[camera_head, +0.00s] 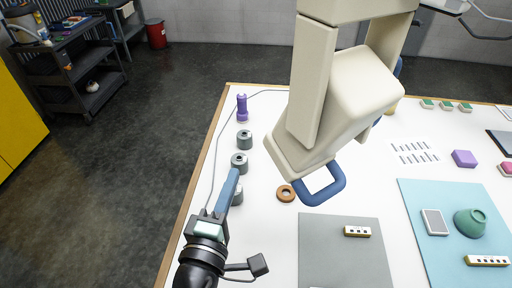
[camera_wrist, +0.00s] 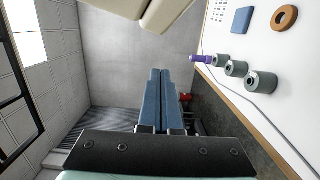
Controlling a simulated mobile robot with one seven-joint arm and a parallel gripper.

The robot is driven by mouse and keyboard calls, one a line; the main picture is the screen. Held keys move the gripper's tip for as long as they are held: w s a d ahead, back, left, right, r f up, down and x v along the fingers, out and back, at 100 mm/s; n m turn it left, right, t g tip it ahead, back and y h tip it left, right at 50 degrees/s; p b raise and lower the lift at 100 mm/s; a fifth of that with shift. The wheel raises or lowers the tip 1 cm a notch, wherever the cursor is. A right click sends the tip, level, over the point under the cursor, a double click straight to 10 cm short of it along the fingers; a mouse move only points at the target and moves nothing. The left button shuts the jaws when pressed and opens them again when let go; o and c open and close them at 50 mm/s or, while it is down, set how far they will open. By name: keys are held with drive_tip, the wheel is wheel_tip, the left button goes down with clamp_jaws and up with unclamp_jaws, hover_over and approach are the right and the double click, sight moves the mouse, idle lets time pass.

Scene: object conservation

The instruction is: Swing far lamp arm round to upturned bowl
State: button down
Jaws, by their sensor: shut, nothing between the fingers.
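A large beige jointed lamp arm (camera_head: 340,95) hangs over the table from the top of the head view, with a blue loop handle (camera_head: 322,188) at its lower end. A beige part (camera_wrist: 145,12) also shows at the top of the wrist view. The green upturned bowl (camera_head: 472,222) sits on the light blue mat (camera_head: 415,200) at the right. My gripper (camera_head: 236,174) is at the table's left side, left of the blue handle and apart from it. Its blue fingers (camera_wrist: 160,75) are together and empty.
Several grey cylinders (camera_head: 244,140) and a purple piece (camera_head: 242,108) line the left edge near my fingers. A grey mat (camera_head: 340,265) is in front. A grey-white jointed fixture (camera_head: 455,6) shows at top right.

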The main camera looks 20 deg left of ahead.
drive_tip(key=w+d+p, duration=0.1)
drive_tip(key=w+p, duration=0.2)
drive_tip(key=w, duration=0.5)
drive_tip(key=shift+d+p, duration=0.3)
